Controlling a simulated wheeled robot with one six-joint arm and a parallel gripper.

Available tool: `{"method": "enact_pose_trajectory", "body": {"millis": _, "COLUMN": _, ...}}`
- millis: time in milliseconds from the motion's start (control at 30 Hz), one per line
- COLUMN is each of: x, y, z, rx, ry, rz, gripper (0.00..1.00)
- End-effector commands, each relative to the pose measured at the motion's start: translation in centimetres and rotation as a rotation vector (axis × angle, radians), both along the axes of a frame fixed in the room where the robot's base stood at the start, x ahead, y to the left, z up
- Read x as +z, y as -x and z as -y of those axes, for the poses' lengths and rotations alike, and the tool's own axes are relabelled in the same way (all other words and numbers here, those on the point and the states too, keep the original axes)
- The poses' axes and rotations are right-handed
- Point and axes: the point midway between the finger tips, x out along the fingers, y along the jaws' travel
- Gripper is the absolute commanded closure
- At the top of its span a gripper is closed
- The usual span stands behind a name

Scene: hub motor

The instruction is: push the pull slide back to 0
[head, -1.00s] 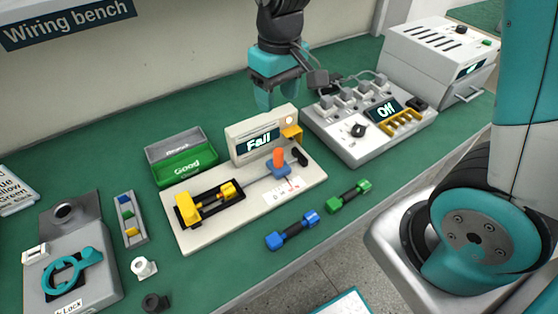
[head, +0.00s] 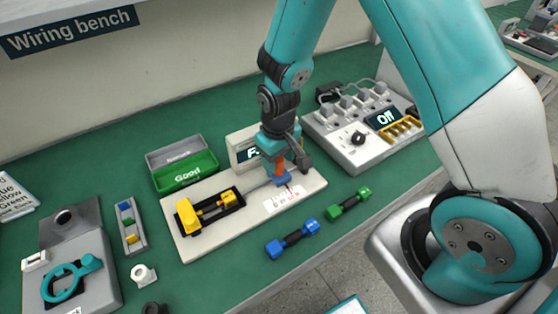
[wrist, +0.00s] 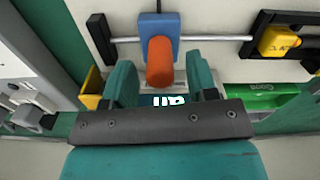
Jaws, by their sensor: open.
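The pull slide is a blue block (head: 284,179) with an orange knob (head: 281,167), on a thin metal rod (wrist: 213,38) above a pale test board (head: 310,185). It stands near the rod's right end in the head view, behind a small number scale (head: 284,199). In the wrist view, the blue block (wrist: 159,30) and orange knob (wrist: 160,62) show clearly. My gripper (head: 279,158) is lowered over the slide. Its teal fingers (wrist: 161,84) are open, one on each side of the knob; contact cannot be told. The display (head: 246,151) is mostly hidden behind my gripper.
A yellow clamp (head: 187,215) sits at the board's left. The green "Good" bin (head: 187,176) stands behind it. A grey unit reading "Off" (head: 352,139) is to the right. Blue (head: 293,239) and green (head: 349,203) connectors lie in front.

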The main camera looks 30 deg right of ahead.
Motion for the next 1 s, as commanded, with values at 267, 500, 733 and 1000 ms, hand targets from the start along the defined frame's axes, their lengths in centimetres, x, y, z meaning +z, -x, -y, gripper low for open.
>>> {"method": "enact_pose_trajectory", "body": {"millis": 267, "x": -1.5, "y": 0.0, "z": 0.0, "rx": 0.0, "ry": 0.0, "rz": 0.0, "gripper": 0.47}}
{"method": "enact_pose_trajectory", "body": {"millis": 500, "x": -1.5, "y": 0.0, "z": 0.0, "rx": 0.0, "ry": 0.0, "rz": 0.0, "gripper": 0.56}}
{"method": "enact_pose_trajectory", "body": {"millis": 733, "x": -1.5, "y": 0.0, "z": 0.0, "rx": 0.0, "ry": 0.0, "rz": 0.0, "gripper": 1.0}}
{"method": "enact_pose_trajectory", "body": {"millis": 1000, "x": -1.5, "y": 0.1, "z": -1.6, "rx": 0.004, "ry": -0.001, "rz": 0.0, "gripper": 1.0}}
